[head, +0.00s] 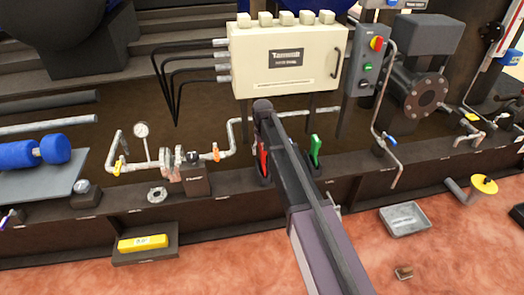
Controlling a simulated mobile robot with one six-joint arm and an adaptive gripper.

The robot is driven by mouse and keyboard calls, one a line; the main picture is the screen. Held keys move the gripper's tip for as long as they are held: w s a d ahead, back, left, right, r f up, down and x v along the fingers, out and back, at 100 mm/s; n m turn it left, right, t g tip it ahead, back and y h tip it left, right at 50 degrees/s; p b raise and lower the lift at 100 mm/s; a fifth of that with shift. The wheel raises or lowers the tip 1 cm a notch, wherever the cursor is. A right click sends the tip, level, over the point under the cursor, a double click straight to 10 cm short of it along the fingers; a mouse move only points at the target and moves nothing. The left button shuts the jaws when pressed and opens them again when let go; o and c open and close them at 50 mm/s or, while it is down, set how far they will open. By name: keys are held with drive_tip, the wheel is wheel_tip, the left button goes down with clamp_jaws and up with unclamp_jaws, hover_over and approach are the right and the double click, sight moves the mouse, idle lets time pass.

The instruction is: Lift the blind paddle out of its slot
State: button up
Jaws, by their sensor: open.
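A red upright piece (262,160) stands at the dark bench's front ledge, just left of my arm. A green upright piece (315,149) stands just right of my arm. Both look like handles or paddles set into the ledge. I cannot tell which one is the blind paddle, and their lower ends and slots are not clear. My gripper's fingers cannot be made out; the arm hides that spot.
A cream control box (285,60) stands behind my arm. Left are a pipe run with a gauge (141,130), a loose ring (157,194) and a yellow block (142,243). Right are a flanged pump (427,98) and a grey tray (404,219) on the red floor.

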clamp_jaws()
drive_tip(key=shift+r, duration=0.15)
drive_tip(key=shift+r+p, duration=5.35)
drive_tip(key=shift+p, duration=0.15)
drive_tip(key=shift+r, duration=0.1)
drive_tip(key=shift+r+p, duration=2.4)
drive_tip(key=shift+p, duration=0.15)
